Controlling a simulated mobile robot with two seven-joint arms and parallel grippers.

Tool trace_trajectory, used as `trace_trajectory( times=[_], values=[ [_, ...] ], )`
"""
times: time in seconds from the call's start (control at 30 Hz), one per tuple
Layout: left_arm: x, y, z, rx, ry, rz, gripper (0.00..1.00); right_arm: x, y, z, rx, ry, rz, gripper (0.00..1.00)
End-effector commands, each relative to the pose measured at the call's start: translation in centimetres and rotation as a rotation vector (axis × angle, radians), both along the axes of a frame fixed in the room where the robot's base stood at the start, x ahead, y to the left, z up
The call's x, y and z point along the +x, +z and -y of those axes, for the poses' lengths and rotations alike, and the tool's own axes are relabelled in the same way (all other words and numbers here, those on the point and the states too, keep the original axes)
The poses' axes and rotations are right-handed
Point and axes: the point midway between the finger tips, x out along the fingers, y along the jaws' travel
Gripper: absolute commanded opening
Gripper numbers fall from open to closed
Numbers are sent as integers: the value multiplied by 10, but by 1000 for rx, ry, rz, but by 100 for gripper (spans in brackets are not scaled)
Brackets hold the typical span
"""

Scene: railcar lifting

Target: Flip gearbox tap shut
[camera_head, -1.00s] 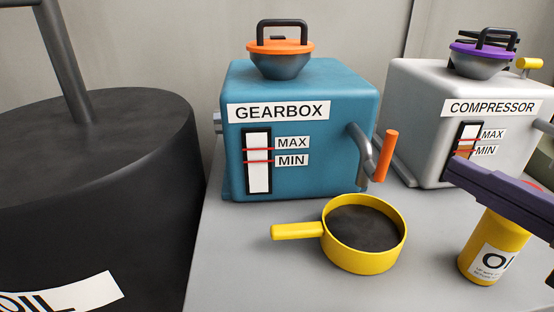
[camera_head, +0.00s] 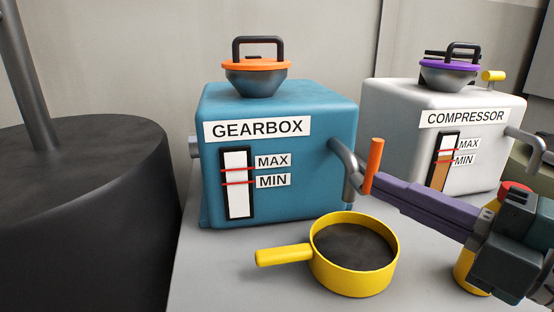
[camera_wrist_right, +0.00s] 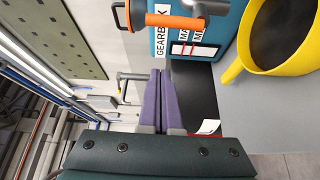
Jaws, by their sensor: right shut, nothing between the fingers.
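The blue gearbox (camera_head: 290,205) stands on the grey bench, with a grey tap spout (camera_head: 345,165) on its right side. The tap's orange handle (camera_head: 374,165) stands upright, leaning slightly right; in the right wrist view the handle (camera_wrist_right: 172,20) lies across the picture top. My right gripper (camera_head: 372,184) comes in from the right, its long purple fingers closed together and empty. Its tips are by the handle's lower end in the head view; I cannot tell whether they touch. The fingers (camera_wrist_right: 161,74) also show in the wrist view. My left gripper is out of view.
A yellow pan (camera_head: 320,275) of dark liquid sits below the tap. A white compressor (camera_head: 400,130) stands behind at right. A yellow can (camera_head: 464,272) is partly hidden behind my right gripper. A large black drum (camera_head: 80,220) stands at left.

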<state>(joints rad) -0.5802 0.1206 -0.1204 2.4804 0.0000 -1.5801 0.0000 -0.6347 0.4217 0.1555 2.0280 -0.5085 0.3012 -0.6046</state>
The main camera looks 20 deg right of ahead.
Motion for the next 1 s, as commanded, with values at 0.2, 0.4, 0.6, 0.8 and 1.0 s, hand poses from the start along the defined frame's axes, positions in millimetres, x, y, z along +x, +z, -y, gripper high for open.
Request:
trace_trajectory(
  times=[0.2, 0.4, 0.6, 0.8, 1.0],
  values=[
    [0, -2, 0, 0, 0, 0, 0, 45, 2, -13, -1, 1, 4, 0],
    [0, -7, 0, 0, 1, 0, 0, 53, -1, 6, -4, -1, -2, 0],
    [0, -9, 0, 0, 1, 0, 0, 52, -1, 22, -1, -1, -2, 0],
    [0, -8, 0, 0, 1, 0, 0, 52, -1, 24, 1, -1, -1, 0],
    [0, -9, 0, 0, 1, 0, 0, 52, -1, 24, 2, -1, -1, 0]
  ],
)
